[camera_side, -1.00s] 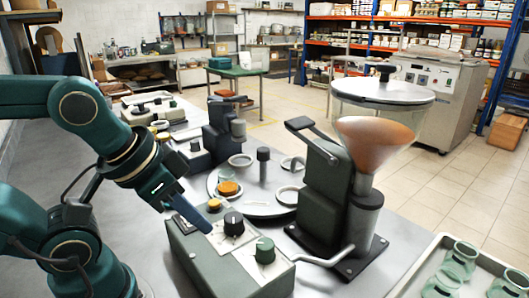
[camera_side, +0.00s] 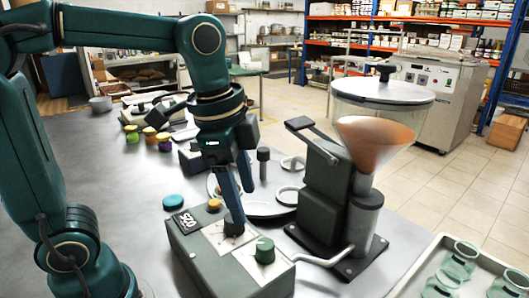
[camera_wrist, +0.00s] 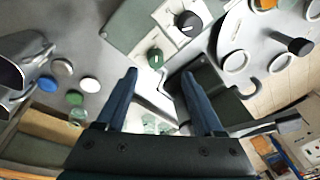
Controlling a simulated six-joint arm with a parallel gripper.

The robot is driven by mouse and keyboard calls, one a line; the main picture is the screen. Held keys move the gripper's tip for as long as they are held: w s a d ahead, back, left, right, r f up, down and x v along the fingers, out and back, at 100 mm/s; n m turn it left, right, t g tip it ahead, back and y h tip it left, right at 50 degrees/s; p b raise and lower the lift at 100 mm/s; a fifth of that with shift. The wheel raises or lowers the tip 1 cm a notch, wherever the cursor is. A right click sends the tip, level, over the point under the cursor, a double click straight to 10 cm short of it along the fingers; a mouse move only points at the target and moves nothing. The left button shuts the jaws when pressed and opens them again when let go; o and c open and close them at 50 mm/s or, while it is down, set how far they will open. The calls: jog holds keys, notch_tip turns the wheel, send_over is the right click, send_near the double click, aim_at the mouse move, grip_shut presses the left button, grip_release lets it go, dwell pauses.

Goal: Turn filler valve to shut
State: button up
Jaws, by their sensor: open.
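The filler (camera_side: 322,190) is a dark machine with a glass hopper (camera_side: 380,125) of orange stuff and a lever (camera_side: 311,139) on top. The grey-green control box (camera_side: 215,265) in front bears a black knob (camera_side: 234,230) and a green knob (camera_side: 265,250). Both knobs also show in the wrist view, black (camera_wrist: 187,22) and green (camera_wrist: 156,59). Which part is the filler valve is not marked clearly. My gripper (camera_side: 243,207) points down over the box, open and empty, one fingertip overlapping the black knob. In the wrist view the green knob lies just beyond the gap between my fingers (camera_wrist: 160,74).
A round turntable (camera_side: 275,210) with white rings stands behind the box. A teal lid (camera_side: 173,201) lies left of it. Several coloured lidded jars (camera_side: 150,135) stand farther back. A pale tray (camera_side: 405,285) with green-tinted jars is at front right.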

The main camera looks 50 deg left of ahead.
aim_at(266, 243)
jog(key=w+f, duration=0.1)
jog(key=w+d+f+m+g, duration=0.1)
jog(key=w+f+g, duration=0.1)
jog(key=shift+w+d+f+m, duration=0.1)
jog(key=shift+d+f+m, duration=0.2)
jog(key=shift+d+f, duration=0.1)
jog(key=shift+f, duration=2.85)
grip_shut()
